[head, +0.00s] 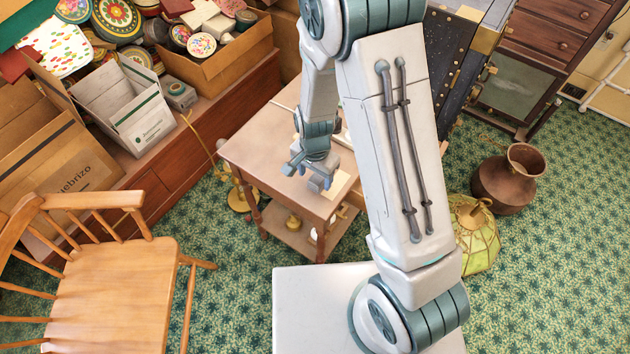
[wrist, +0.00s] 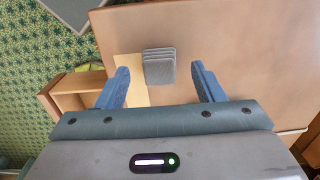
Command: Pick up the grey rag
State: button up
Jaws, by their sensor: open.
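The grey rag (wrist: 160,68) is a small folded stack with visible layers. It lies on the brown tabletop (wrist: 250,50) in the wrist view, partly over or beside a pale yellow sheet (wrist: 128,68). My gripper (head: 304,176) is above the small wooden table (head: 258,140) in the head view. In the wrist view its two blue fingers are spread apart, with the rag between and beyond their tips. Nothing is held. I cannot make out the rag in the head view, where my arm and gripper cover part of the tabletop.
An open drawer (wrist: 80,88) juts out beside the table. A wooden chair (head: 115,270) stands at the left, and boxes (head: 130,105) crowd the low cabinet. A copper pot (head: 508,180) and a stained-glass shade (head: 475,238) sit on the carpet at right.

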jog(key=shift+f, duration=1.35)
jog(key=c, duration=1.1)
jog(key=shift+o, duration=0.2)
jog(key=shift+r, duration=0.1)
jog(key=shift+r, duration=0.55)
jog(key=r, duration=0.1)
jog(key=d+r, duration=0.1)
jog(key=r, duration=0.1)
jog(key=shift+r, duration=0.25)
jog(key=s+d+r+b, duration=0.1)
jog(key=s+d+r, duration=0.1)
jog(key=d+r, duration=0.4)
jog(key=d, duration=0.4)
jog(key=shift+d, duration=0.25)
